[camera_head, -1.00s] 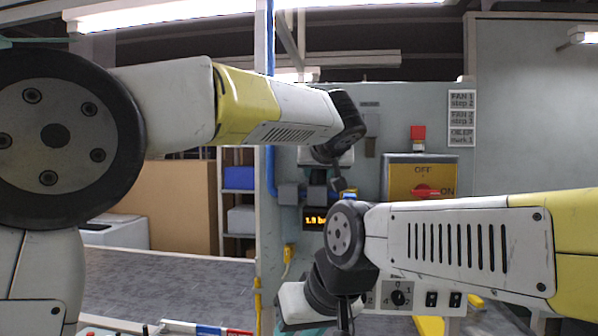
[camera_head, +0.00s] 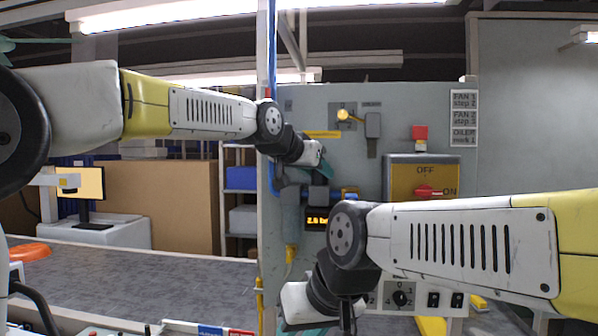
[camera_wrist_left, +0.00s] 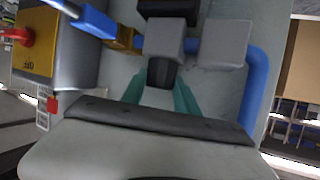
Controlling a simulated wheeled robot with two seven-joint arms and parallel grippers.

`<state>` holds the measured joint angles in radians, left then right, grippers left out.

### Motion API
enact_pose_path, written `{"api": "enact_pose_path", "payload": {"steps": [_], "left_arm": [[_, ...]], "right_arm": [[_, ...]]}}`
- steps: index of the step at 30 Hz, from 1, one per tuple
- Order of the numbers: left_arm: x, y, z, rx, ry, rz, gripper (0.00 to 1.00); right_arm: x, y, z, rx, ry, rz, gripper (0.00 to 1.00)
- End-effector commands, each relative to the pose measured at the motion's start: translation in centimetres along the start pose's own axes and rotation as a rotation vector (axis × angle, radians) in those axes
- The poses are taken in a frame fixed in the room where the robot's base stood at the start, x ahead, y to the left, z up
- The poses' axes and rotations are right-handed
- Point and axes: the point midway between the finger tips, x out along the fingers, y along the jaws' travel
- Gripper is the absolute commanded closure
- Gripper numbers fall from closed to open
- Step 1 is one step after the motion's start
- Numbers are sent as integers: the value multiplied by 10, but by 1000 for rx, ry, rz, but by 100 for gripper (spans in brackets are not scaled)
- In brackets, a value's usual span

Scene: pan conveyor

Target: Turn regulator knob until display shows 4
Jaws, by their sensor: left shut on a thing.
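The dark regulator knob (camera_wrist_left: 161,73) shows in the left wrist view, below a grey block-shaped body (camera_wrist_left: 166,38). My left gripper (camera_wrist_left: 162,92) is shut on the knob, with a teal finger on either side of it. In the head view my left gripper (camera_head: 325,168) is turned partly away beside the panel, and the knob is hard to make out there. The display (camera_head: 317,220) has orange digits that look like 2.0 or 2.6 bar; the end is cut off by my right arm. My right gripper (camera_head: 316,327) is mostly out of frame at the bottom.
A yellow switch box (camera_head: 423,178) with a red handle sits right of the display. A blue pipe (camera_wrist_left: 258,85) runs beside the regulator in the left wrist view. A dial panel (camera_head: 399,297) lies below, partly behind my right arm. A grey conveyor surface (camera_head: 150,275) extends left.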

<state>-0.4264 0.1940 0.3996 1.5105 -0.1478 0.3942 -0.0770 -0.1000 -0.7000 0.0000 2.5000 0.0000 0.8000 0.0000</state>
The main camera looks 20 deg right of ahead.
Motion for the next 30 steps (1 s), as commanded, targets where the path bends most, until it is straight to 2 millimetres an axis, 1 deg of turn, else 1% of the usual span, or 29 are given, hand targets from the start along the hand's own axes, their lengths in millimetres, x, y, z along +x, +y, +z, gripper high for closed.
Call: {"api": "enact_pose_path", "payload": {"steps": [1, 7, 21, 30], "left_arm": [[3, -6, 7, 3, -15, 25, 100], [4, -7, 7, 57, -10, 158, 100], [5, -9, 3, 215, 18, 535, 100], [6, -10, 1, 294, 27, 710, 100]], "right_arm": [[0, 0, 0, 0, 0, 0, 66], [0, 0, 0, 0, 0, 0, 66], [0, 0, 0, 0, 0, 0, 66], [0, 0, 0, 0, 0, 0, 66]]}}
